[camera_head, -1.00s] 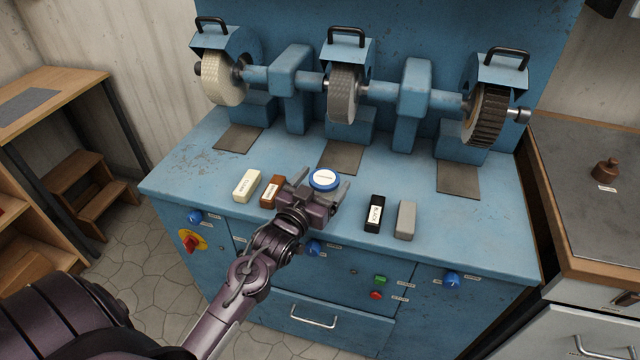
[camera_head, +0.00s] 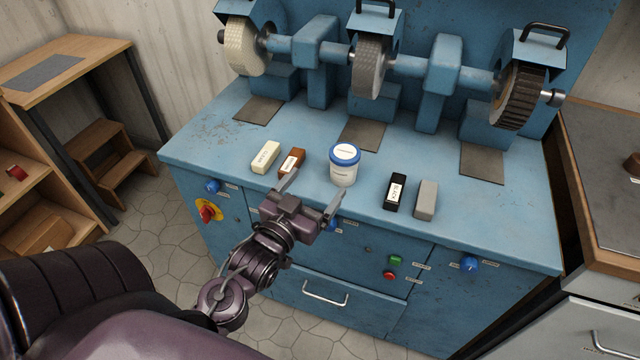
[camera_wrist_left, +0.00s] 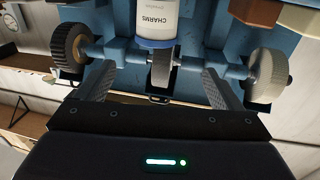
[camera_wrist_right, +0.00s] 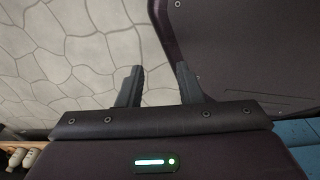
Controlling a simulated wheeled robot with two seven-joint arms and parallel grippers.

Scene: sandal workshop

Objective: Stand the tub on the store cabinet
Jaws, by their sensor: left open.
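The tub (camera_head: 344,170) is a white pot with a blue-rimmed lid, upright on the blue machine's bench top. My left gripper (camera_head: 316,188) is open and empty in front of the tub, at the bench's front edge. Its fingers point towards the tub, apart from it as far as I can tell. In the left wrist view the tub (camera_wrist_left: 157,18) shows beyond the open fingers (camera_wrist_left: 157,85), its label partly cut off. My right gripper (camera_wrist_right: 157,88) is open and empty in the right wrist view, over the floor. I cannot tell which furniture is the store cabinet.
Cream (camera_head: 265,157) and brown (camera_head: 291,163) bars lie left of the tub; black (camera_head: 395,191) and grey (camera_head: 426,199) blocks lie right. Grinding wheels (camera_head: 370,68) stand behind. A wood-edged cabinet (camera_head: 590,235) is at right, a shelf unit (camera_head: 45,195) at left.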

